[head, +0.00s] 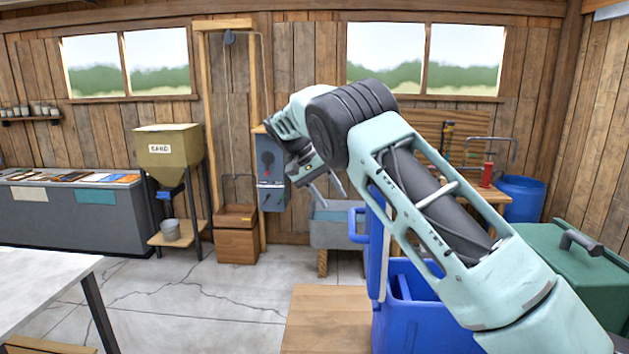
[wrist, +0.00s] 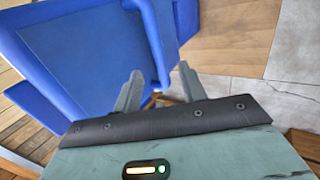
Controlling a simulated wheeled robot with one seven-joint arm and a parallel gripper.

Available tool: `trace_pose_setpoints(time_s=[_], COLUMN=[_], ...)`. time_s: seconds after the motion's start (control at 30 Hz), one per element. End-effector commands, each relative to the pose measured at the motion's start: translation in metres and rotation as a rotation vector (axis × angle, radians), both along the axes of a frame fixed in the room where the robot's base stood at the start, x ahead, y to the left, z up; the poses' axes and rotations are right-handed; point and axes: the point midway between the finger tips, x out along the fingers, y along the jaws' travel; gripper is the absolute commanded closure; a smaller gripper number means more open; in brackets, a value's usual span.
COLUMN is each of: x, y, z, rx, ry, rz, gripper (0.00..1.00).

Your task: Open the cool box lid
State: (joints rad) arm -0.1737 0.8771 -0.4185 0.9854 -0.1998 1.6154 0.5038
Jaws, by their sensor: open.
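The blue cool box (head: 418,322) stands on the floor at the lower middle of the head view, partly hidden behind my arm. Its blue lid (head: 375,255) stands up steeply at the box's left side, and part of the box's opening shows. My gripper (head: 328,193) is open, above and left of the raised lid. In the wrist view, a broad blue panel (wrist: 85,50) fills the upper left, close to the left finger.
A wooden platform (head: 325,320) lies left of the cool box. A green box with a dark handle (head: 570,258) stands to the right. A grey trough (head: 335,230) and a blue barrel (head: 523,198) stand behind. A white table (head: 40,285) is at left, with free floor between.

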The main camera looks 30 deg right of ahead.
Motion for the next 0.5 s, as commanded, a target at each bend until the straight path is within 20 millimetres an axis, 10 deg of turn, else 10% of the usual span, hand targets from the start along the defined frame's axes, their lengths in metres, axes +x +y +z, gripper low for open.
trace_pose_setpoints(time_s=[0.5], x=[0.023], y=[0.03], z=[0.057], rx=[0.0], ry=[0.003], rz=[-0.002], gripper=[0.59])
